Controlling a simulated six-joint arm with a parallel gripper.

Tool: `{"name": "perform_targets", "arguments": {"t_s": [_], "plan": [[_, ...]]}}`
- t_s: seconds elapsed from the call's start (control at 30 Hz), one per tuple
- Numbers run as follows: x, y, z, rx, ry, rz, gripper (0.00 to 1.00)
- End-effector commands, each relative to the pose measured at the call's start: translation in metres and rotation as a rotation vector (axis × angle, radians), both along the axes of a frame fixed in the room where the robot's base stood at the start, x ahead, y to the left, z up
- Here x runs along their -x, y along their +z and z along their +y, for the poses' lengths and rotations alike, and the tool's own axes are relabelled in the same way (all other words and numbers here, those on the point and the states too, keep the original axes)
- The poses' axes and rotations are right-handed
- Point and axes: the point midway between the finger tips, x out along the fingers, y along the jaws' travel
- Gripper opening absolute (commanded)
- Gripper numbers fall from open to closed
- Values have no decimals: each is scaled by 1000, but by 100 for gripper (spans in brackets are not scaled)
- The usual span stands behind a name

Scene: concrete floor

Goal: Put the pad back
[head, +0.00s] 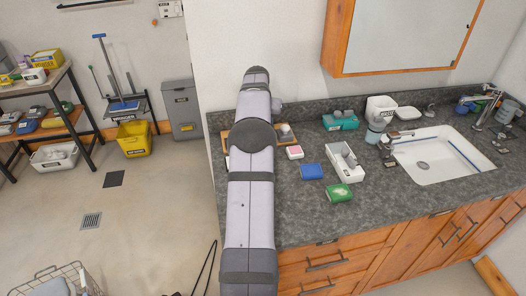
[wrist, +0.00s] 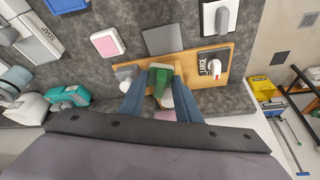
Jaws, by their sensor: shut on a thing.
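In the wrist view my gripper (wrist: 160,92) has its two blue-grey fingers on either side of a green pad-like block (wrist: 159,76) and is shut on it. The block is over the near edge of a wooden tray (wrist: 190,72); I cannot tell whether it touches the tray. The tray also bears a dark and white item marked LARGE (wrist: 213,63) at its right and a whitish rounded item (wrist: 125,72) near its left end. In the head view my arm hides the gripper, the block and much of the tray (head: 228,148).
A grey square (wrist: 165,40) and a pink-topped white box (wrist: 107,43) lie beyond the tray. In the head view, a blue box (head: 312,171), a green box (head: 339,193) and a white bin (head: 345,175) stand right of my arm, before the sink (head: 440,165). The front counter is clear.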

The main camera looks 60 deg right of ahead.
Motion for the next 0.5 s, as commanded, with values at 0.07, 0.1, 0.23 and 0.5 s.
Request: {"name": "perform_targets", "arguments": {"t_s": [0.07,0.1,0.23,0.5], "plan": [[0,-10,1,-4,1,3,9],[0,-16,1,-4,1,3,9],[0,-36,1,-4,1,3,9],[-1,-57,1,0,1,0,9]]}}
